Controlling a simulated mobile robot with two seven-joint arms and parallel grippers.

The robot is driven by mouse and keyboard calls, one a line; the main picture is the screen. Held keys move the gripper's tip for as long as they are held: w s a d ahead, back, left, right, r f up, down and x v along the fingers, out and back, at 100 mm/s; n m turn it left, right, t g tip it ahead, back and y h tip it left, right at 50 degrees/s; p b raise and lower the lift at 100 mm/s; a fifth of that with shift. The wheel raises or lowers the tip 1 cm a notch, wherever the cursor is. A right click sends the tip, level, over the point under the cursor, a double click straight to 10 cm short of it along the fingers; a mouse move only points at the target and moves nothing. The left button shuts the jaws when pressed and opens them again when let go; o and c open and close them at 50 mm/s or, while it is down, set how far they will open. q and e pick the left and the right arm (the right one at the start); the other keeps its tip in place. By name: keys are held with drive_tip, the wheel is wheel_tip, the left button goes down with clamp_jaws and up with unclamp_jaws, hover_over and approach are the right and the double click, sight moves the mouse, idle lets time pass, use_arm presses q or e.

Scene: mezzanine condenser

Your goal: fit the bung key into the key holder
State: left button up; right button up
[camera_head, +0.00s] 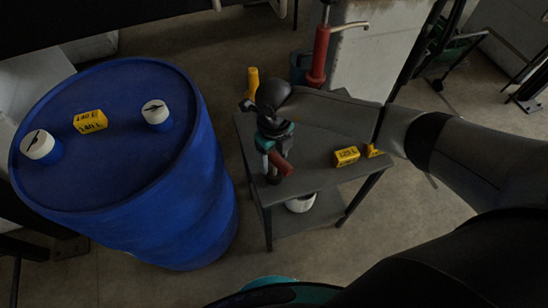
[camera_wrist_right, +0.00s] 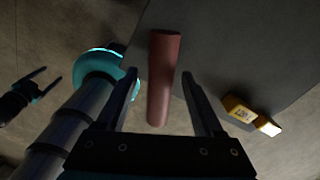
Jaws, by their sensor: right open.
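A dull red cylinder, apparently the bung key's handle (camera_head: 281,163), shows at the left part of the grey cart top. In the right wrist view this red cylinder (camera_wrist_right: 163,75) lies between the two fingers of my right gripper (camera_wrist_right: 161,73), with a gap on each side. My right gripper (camera_head: 272,168) is open and points down over the cart's left edge. The rest of the key is not visible. I cannot make out the key holder. My left gripper (camera_wrist_right: 42,82) shows at the left of the right wrist view, fingers apart and empty, away from the cart.
The grey cart (camera_head: 315,182) carries yellow blocks (camera_head: 346,156) at its right. A blue drum (camera_head: 180,215) with two white caps and a yellow label block stands left of it. A red hand pump (camera_head: 319,55) stands behind. A white container (camera_head: 300,203) is on the lower shelf.

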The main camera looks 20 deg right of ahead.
wheel_tip(320, 180, up, 14)
drive_tip(key=p, duration=0.1)
drive_tip(key=shift+p, duration=0.4)
